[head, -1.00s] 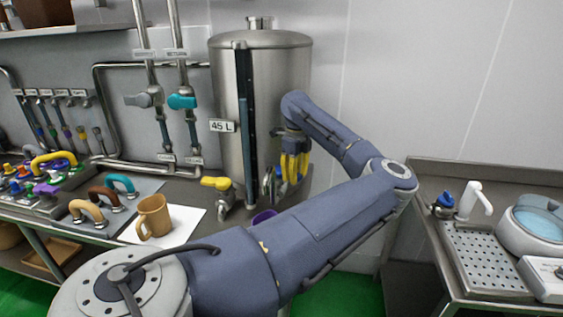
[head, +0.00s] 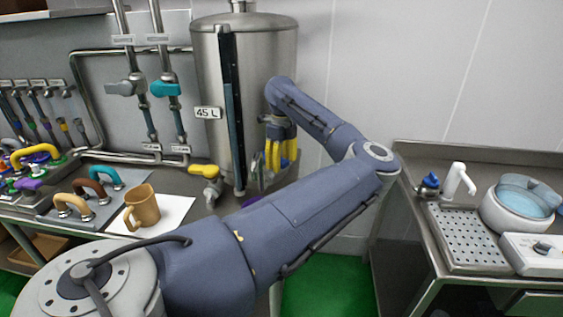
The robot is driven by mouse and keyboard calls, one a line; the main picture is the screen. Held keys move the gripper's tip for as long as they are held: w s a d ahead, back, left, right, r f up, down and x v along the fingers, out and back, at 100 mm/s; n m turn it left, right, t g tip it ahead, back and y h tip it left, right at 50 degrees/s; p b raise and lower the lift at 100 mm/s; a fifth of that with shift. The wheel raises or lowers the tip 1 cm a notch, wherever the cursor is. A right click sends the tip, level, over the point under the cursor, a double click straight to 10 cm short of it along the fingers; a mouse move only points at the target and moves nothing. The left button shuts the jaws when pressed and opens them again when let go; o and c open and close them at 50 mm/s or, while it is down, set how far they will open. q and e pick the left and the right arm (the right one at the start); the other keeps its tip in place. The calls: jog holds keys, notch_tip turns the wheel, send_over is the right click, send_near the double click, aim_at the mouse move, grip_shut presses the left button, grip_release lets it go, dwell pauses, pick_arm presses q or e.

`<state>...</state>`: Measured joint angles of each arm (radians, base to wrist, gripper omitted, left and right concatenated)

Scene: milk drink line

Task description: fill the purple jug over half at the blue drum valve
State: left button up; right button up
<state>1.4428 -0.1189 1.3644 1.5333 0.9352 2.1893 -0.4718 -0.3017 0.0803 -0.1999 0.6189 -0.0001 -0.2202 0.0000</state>
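My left arm crosses the middle of the head view. Its gripper (head: 281,153) points down with yellow fingers, in front of the lower right side of the steel tank (head: 218,70). Whether the fingers are apart or closed on something is unclear. A tap with a yellow handle (head: 204,171) sits low at the tank's front left. A blue-handled drum valve cannot be clearly made out near the gripper. My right gripper is not in view.
A tan mug (head: 143,207) stands on a white sheet left of the tank. Brown, tan and teal handles and pipes with valves line the left. At right, a steel counter holds a drain grate (head: 467,235), white tap (head: 458,180), blue knob (head: 429,182) and lidded bowl (head: 520,207).

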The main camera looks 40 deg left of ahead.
pick_arm(q)
jog(key=shift+r, duration=0.15)
notch_tip(320, 180, up, 12)
dwell(0.7)
jog(key=shift+f, duration=0.2)
